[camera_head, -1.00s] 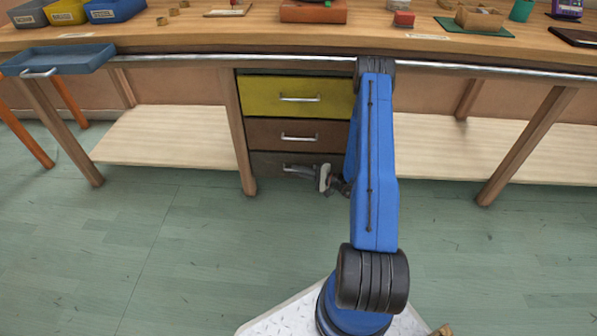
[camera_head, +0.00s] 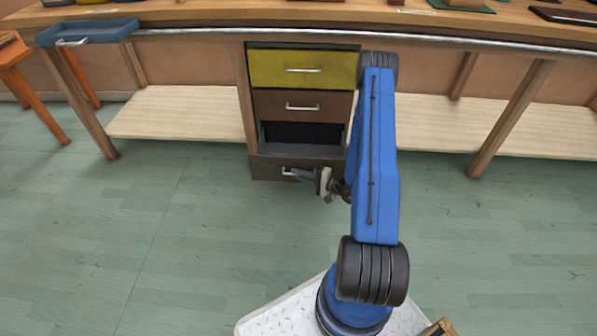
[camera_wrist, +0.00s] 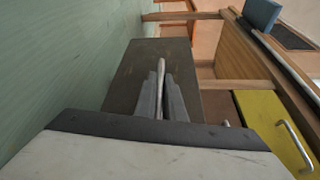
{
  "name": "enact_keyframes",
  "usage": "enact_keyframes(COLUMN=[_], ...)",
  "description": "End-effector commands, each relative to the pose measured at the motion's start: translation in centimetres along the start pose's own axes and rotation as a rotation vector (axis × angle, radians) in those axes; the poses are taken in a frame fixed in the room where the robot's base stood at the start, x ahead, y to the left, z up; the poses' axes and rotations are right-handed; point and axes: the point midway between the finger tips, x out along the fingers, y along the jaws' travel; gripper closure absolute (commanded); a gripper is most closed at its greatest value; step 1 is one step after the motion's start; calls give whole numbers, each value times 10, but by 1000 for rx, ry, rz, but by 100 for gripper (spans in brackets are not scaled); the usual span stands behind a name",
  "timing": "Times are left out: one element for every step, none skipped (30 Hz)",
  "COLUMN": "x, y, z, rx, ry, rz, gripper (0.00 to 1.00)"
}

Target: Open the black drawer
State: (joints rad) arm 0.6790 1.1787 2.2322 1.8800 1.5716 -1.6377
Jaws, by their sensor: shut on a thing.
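The black drawer (camera_head: 262,171) is the lowest of three under the bench, and it stands pulled out, with its dark inside (camera_head: 300,133) showing behind the front panel. Its metal handle (camera_head: 287,171) is on the front. My gripper (camera_head: 299,174) is at this handle, shut on it. In the wrist view the drawer's dark front (camera_wrist: 135,72) fills the middle, and the fingers of my gripper (camera_wrist: 161,85) close around the pale handle bar (camera_wrist: 161,66). The inside of the drawer is partly hidden by its front.
A brown drawer (camera_head: 275,104) and a yellow drawer (camera_head: 270,68) above are shut. Wooden shelves (camera_head: 180,112) and bench legs (camera_head: 510,118) flank the drawers. A blue tray (camera_head: 88,32) juts from the bench at left. An orange stool (camera_head: 40,88) stands far left. The green floor in front is clear.

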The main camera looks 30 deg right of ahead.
Motion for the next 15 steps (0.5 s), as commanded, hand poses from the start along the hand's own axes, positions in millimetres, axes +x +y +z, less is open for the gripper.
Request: enact_keyframes(x=[-3, -4, -5, -6, -7, -8, -9, -9, -10, -10, -10, -10, -10, -10, -10], y=[2, 2, 3, 4, 4, 4, 5, 5, 5, 6, 6, 6, 6, 6, 6], z=[4, 7, 10, 12, 14, 16, 17, 18, 20, 20, 21, 21, 21, 21, 21], rx=[2, 2, 3, 3, 2, 1, 1, 1, 1, 1, 1, 1, 1, 1, 1], ry=[3, 3, 3, 3, 4, 4, 4, 4, 4, 4, 4, 4, 4, 4, 4], rz=[1, 0, 0, 0, 0, 0, 0, 0, 0, 0, 0, 1, 1, 1, 1], gripper=[100, 100, 100, 100, 100, 100, 100, 100, 100, 100, 100, 100, 100, 100, 100])
